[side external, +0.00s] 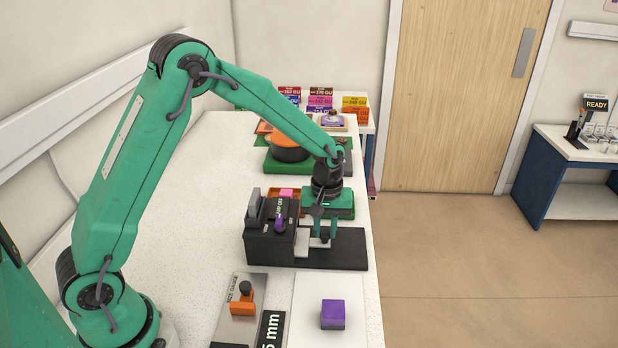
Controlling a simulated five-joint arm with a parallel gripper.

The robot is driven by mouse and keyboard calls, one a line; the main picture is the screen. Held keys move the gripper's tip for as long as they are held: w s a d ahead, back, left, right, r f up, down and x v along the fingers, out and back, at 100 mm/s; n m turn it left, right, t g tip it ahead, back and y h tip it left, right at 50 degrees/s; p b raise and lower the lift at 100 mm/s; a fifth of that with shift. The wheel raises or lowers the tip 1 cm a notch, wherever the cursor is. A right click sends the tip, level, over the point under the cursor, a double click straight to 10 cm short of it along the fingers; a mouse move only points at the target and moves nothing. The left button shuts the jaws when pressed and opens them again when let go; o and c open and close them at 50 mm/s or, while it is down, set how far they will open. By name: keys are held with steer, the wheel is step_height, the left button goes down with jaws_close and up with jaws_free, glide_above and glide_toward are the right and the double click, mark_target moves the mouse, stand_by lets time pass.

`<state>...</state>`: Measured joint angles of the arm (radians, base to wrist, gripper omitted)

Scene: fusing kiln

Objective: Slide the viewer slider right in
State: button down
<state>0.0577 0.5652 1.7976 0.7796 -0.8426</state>
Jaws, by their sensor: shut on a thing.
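The viewer (270,243) is a dark box with a purple lever on top and a flat dark base reaching right. A pale slider plate (302,243) sticks out from the box's right side over the base. It carries a small black knob at its right part. My gripper (325,239) points down over the base, its two green fingers shut on the slider's knob. The fingers partly hide the knob and plate. How far the slider sits inside the box cannot be told exactly.
In front, a purple block (333,314) sits on a white sheet beside a grey gauge plate (237,312) with an orange piece. Behind are an orange tray (272,203), an orange-topped dark pot (289,147) and several coloured boxes. The table's right edge is close to the viewer base.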

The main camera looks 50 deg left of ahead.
mark_target(311, 241)
steer(key=shift+s+a, duration=1.15)
steer(key=shift+a, duration=0.05)
steer(key=c, duration=1.2)
jaws_free()
steer(key=shift+c, duration=0.2)
